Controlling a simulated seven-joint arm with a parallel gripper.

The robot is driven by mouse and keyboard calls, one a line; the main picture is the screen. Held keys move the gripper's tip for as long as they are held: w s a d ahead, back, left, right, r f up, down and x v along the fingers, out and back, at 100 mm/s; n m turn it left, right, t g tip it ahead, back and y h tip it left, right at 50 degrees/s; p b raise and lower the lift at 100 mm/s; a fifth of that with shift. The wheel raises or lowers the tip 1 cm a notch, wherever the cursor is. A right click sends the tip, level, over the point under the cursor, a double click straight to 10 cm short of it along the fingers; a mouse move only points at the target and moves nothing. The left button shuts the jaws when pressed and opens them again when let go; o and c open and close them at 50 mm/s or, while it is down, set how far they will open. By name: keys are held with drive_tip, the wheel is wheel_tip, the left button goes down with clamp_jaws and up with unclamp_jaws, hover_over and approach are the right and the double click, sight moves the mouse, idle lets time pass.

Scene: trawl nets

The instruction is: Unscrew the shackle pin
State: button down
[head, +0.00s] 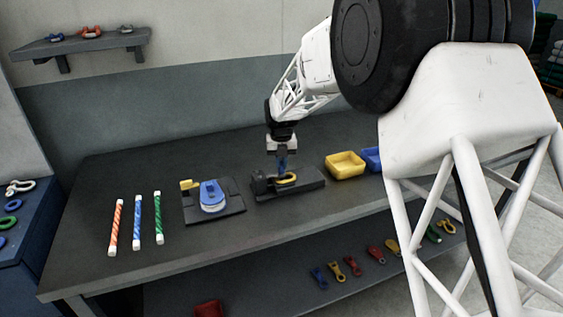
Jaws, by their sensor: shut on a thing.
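My gripper (282,166) points down over a dark fixture (305,190) in the middle of the bench. A yellow ring-like piece, which looks like the shackle (287,179), lies in this fixture. A small blue part shows at my fingertips, right above the yellow piece. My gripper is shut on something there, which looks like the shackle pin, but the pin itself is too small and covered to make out. I cannot tell whether the pin is still in the shackle.
A dark plate with a blue and yellow device (212,195) lies left of the fixture. Orange, blue and green rope pieces (138,220) lie further left. A yellow bin (345,165) and a blue bin (373,158) stand right. The lower shelf holds several coloured fittings (353,266).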

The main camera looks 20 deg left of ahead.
drive_tip(key=shift+s+f, duration=0.1)
drive_tip(key=shift+f, duration=0.2)
drive_tip(key=c, duration=1.2)
unclamp_jaws()
drive_tip(key=shift+r, duration=0.1)
drive_tip(key=shift+r, duration=0.15)
drive_tip(key=shift+r, duration=3.8)
